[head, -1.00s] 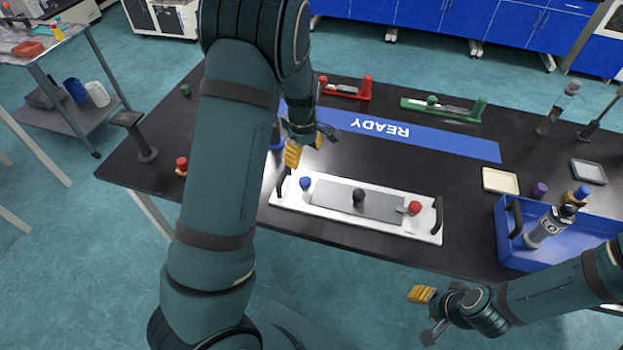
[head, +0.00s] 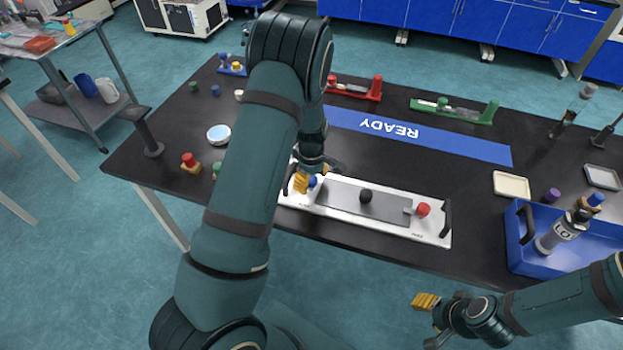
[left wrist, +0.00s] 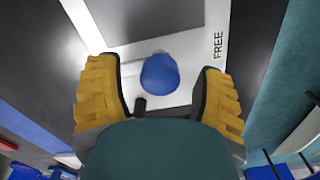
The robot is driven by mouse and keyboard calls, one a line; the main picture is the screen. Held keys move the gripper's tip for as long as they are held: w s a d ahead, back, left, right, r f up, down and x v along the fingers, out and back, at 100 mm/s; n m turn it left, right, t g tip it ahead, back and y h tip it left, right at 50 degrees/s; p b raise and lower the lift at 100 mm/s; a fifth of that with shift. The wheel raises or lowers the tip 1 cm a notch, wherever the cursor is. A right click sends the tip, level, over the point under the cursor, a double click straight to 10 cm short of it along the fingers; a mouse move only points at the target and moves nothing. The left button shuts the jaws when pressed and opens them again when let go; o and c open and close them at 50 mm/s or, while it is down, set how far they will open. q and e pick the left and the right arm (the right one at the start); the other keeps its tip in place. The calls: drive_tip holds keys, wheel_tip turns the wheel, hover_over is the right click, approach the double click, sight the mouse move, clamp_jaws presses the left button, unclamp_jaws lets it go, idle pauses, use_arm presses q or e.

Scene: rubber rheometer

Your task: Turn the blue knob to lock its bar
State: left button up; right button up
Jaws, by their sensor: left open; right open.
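The blue knob (head: 313,181) sits at the left end of a white plate (head: 333,212) on the black table. In the left wrist view the blue knob (left wrist: 159,73) lies between and a little beyond the yellow fingers of my open left gripper (left wrist: 160,90), with a gap on each side. The word FREE is printed on the plate beside it. In the head view my left gripper (head: 315,182) is at the knob and partly hides it. The knob's bar cannot be made out clearly. My right gripper (head: 428,321) is open and empty in front of the table.
The plate also carries a grey panel with a black knob (head: 366,196), a red knob (head: 423,209) and black end handles. A blue tray (head: 528,258) with bottles stands at the right. A blue READY strip (head: 450,146) lies behind the plate.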

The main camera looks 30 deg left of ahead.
use_arm(q)
clamp_jaws()
drive_tip(key=shift+m, duration=0.4)
drive_tip(key=m, duration=0.3)
drive_tip(key=shift+m+b, duration=0.3)
drive_tip(key=m, duration=0.4)
drive_tip(key=shift+m+b, duration=0.3)
drive_tip(key=shift+b, duration=0.05)
drive_tip(key=m+b, duration=0.1)
drive_tip(key=m, duration=0.3)
drive_tip(key=shift+m, duration=2.5)
drive_tip(key=shift+b, duration=0.3)
